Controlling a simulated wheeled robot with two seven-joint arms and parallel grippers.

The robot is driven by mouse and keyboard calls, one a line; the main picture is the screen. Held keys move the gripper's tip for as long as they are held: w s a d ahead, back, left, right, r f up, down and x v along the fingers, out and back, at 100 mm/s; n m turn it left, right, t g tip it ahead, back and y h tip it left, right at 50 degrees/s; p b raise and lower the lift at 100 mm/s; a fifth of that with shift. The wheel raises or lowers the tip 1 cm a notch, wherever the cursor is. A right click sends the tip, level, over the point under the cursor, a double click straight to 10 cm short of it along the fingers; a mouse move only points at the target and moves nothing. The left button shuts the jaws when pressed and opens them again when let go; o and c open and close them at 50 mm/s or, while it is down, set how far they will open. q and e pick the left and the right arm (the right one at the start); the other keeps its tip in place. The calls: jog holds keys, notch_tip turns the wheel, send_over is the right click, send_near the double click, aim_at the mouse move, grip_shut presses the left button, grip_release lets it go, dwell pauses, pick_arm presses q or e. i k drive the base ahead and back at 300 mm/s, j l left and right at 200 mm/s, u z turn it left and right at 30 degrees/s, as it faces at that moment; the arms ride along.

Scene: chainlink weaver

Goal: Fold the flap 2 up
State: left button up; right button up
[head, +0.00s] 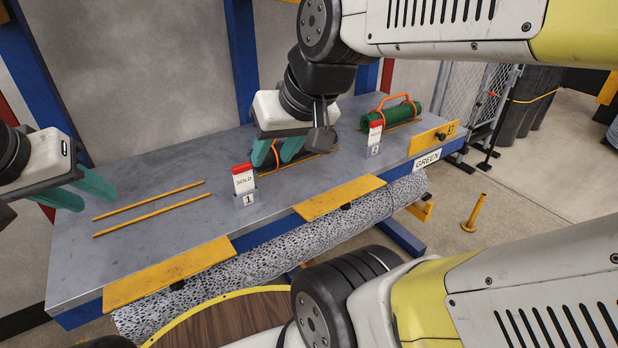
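Three yellow flaps lie along the table's front edge: a left one (170,274), a middle one (339,197) and a right one (433,139). The left and middle flaps look flat. The right flap stands raised and bears a small number label that I cannot read for sure. No number shows on the other two. My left gripper (80,190) is open and empty above the table's left end. My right gripper (277,151) is over the middle of the table, behind the middle flap, fingers apart. An orange handle shows between or behind its fingers.
A green roll (396,113) with an orange handle lies at the right. Two yellow strips (150,209) lie at the left. A patterned grey roll (290,253) hangs below the front edge.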

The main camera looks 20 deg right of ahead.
aim_at(341, 196)
jog(key=k+l+z, duration=0.7)
jog(key=i+j, duration=0.05)
jog(key=j, duration=0.05)
